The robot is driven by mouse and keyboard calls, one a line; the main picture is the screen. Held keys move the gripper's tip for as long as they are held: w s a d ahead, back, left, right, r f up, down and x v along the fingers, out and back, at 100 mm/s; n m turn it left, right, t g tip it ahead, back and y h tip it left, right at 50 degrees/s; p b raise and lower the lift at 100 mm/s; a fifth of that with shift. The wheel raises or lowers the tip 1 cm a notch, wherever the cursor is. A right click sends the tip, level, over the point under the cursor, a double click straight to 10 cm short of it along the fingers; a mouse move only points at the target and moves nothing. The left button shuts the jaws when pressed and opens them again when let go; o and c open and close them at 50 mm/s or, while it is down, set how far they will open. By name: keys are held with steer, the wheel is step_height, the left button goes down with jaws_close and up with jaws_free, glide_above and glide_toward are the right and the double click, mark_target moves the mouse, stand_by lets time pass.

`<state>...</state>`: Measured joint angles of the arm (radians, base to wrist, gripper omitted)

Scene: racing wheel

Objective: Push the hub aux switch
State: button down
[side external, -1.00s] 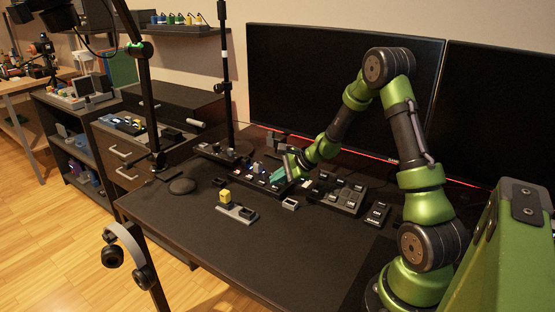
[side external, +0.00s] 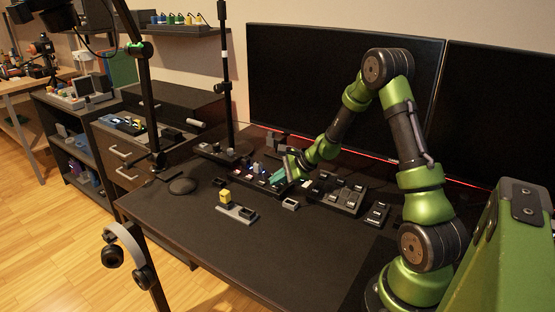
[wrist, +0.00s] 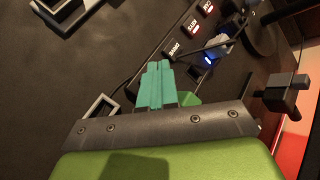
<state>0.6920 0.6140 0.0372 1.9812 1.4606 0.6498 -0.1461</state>
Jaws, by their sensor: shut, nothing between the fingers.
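My gripper (side external: 280,178) is at the dark hub panel (side external: 250,176) in the middle of the desk, in the side external view. In the wrist view its two teal fingers (wrist: 157,68) are shut together with nothing between them. Just beyond the fingertips lies a switch with a white label (wrist: 172,48). Red-and-white labelled switches (wrist: 193,25) sit further up the panel. I cannot read which is the hub aux switch, nor tell whether the fingertips touch anything.
A blue-lit plug with a cable (wrist: 214,52) stands right of the fingers. A small open grey box (side external: 290,204) and a button box (side external: 337,191) are nearby. A yellow block on a grey base (side external: 225,196) stands in front. Monitors (side external: 340,85) stand behind.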

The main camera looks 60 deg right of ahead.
mark_target(278, 189)
steer(key=shift+f, duration=0.4)
stand_by(0.4)
steer(key=shift+r, duration=0.55)
step_height(278, 189, up, 6)
stand_by(0.6)
